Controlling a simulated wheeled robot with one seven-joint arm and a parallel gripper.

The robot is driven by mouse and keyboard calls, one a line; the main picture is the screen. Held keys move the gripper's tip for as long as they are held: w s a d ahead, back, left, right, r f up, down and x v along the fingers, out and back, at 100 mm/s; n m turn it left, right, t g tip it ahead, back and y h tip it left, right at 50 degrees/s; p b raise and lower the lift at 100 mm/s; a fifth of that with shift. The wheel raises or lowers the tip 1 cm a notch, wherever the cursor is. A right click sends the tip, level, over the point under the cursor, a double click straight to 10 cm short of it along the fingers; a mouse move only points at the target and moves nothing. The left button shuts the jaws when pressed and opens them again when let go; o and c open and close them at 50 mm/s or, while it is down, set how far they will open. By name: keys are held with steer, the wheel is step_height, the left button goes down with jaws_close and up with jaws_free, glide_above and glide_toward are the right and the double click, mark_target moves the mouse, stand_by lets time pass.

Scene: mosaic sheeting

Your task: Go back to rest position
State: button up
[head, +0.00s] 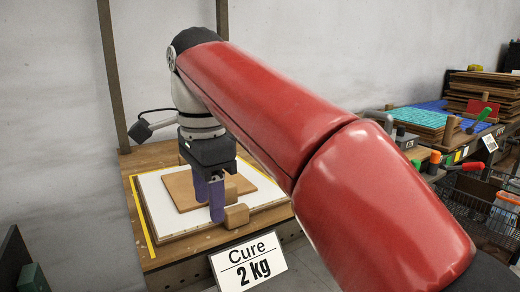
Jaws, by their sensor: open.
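My gripper (208,197) points down over the white board on the wooden bench, with two purple fingers. It is open, with a gap between the fingers. A tan wooden panel (262,183) lies on the white board (150,193). A small wooden block (237,215) stands beside the right finger, near the board's front edge. I cannot tell whether the finger touches it. My red arm crosses the view and hides part of the bench.
A sign reading "Cure 2 kg" (248,265) hangs at the bench front. Yellow tape (141,220) edges the board area. At right are stacked blue mosaic sheets (420,116), tools and a wire basket (470,215). A post (113,75) stands behind the bench.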

steer(key=s+d+f+n+t, duration=0.1)
steer(key=s+d+f+n, duration=0.2)
steer(key=d, duration=0.5)
steer(key=d+f+n+t, duration=0.2)
steer(key=d+f+n, duration=0.1)
steer(key=d+f, duration=0.35)
steer(key=s+d+f+n+t, duration=0.1)
steer(key=s+d+f+n, duration=0.1)
steer(key=f, duration=0.4)
steer(key=s+d+f+n+t, duration=0.1)
steer(key=s+d+f+n, duration=0.2)
steer(key=s+d+f, duration=0.2)
steer(key=shift+d+f, duration=0.35)
steer(key=shift+d, duration=0.65)
